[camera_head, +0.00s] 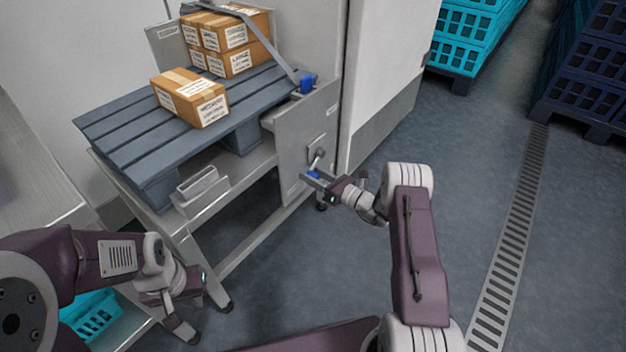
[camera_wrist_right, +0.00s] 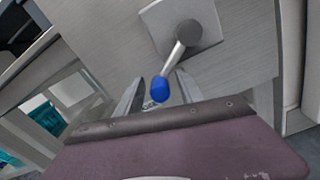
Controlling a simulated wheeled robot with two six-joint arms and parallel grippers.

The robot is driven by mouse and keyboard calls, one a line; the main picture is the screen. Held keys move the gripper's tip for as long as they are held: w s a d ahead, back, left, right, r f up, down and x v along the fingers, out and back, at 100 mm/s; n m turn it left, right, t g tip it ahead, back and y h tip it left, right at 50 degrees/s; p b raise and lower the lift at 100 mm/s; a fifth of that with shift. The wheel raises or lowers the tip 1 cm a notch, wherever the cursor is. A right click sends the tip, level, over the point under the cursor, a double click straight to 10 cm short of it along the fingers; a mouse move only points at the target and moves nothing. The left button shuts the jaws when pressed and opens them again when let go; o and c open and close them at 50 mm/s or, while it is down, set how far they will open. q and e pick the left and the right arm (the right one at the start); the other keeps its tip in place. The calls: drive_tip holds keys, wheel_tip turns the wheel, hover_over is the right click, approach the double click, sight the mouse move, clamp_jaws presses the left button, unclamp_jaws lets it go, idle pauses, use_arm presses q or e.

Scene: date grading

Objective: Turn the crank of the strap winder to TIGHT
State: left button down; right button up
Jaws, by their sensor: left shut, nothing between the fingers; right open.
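The strap winder's crank is a grey arm (camera_wrist_right: 177,55) on a square plate (camera_head: 316,146), ending in a blue knob (camera_wrist_right: 160,89). In the head view the blue knob (camera_head: 313,175) hangs below the hub. My right gripper (camera_wrist_right: 158,92) is open, with its fingers on either side of the knob. I cannot tell whether they touch it. In the head view my right gripper (camera_head: 318,180) is at the front of the winder panel (camera_head: 293,135). My left gripper (camera_head: 203,318) is shut and empty at the lower left. No TIGHT mark is readable.
A grey slatted pallet (camera_head: 110,125) on the metal stand holds several cartons (camera_head: 190,97). A grey strap (camera_head: 268,45) runs over the rear cartons to a blue fitting (camera_head: 307,84). Turquoise crates (camera_head: 465,45) stand at the back right.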

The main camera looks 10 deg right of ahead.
clamp_jaws()
drive_tip(key=shift+a+r, duration=0.1)
drive_tip(key=shift+a, duration=0.05)
idle(1.3)
